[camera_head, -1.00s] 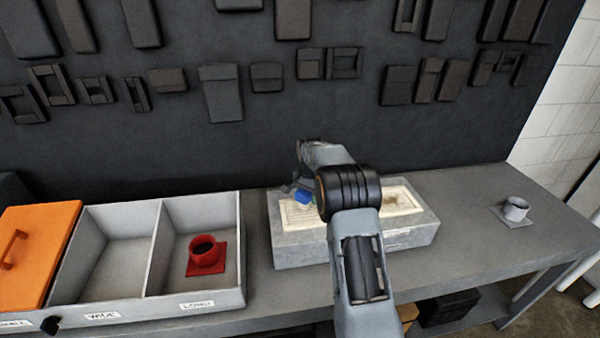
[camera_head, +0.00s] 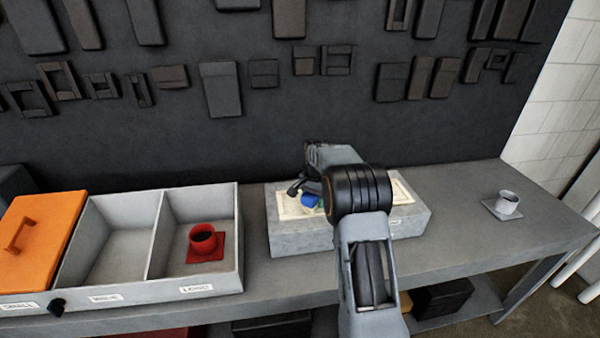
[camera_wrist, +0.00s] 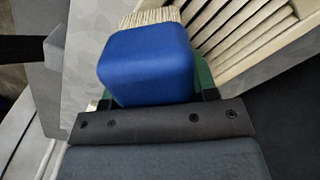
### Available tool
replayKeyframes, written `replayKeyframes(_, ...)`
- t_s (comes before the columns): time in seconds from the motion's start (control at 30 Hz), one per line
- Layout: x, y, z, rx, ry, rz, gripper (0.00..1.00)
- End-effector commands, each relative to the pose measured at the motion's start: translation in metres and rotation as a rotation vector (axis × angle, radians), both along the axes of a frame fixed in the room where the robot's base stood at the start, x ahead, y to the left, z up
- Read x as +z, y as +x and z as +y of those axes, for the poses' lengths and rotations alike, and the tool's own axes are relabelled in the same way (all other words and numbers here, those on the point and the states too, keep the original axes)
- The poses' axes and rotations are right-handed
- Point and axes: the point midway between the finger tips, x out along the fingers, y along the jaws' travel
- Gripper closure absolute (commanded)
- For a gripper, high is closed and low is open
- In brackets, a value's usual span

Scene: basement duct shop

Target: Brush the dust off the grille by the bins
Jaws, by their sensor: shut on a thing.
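A brush with a blue block handle (camera_head: 309,201) and pale bristles is in my gripper (camera_head: 305,192). The wrist view shows the blue handle (camera_wrist: 148,65) close up, between green-edged fingers, with bristles (camera_wrist: 152,16) pointing away at its far end. A cream slatted grille (camera_head: 290,208) lies on top of a grey box (camera_head: 300,240) on the bench. Its slats (camera_wrist: 245,30) show beyond and right of the brush in the wrist view. The brush is over the grille's left part; I cannot tell if the bristles touch. My arm hides the grille's middle, and dust is not clear.
Left of the box stands a pale bin tray (camera_head: 150,290) with labelled compartments. An orange lid (camera_head: 35,245) covers the left one; a red cup (camera_head: 205,243) on a red square stands in the right one.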

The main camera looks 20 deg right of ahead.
Motion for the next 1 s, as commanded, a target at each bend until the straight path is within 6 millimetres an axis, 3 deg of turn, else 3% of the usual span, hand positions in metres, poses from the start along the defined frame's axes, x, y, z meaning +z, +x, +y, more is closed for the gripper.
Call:
replayKeyframes(0.13,-0.001,-0.004,0.002,0.0,0.001,0.002,0.69)
replayKeyframes(0.3,0.03,-0.004,0.001,-0.003,0.0,-0.001,0.69)
replayKeyframes(1.0,0.083,-0.003,0.005,0.003,0.0,0.0,0.69)
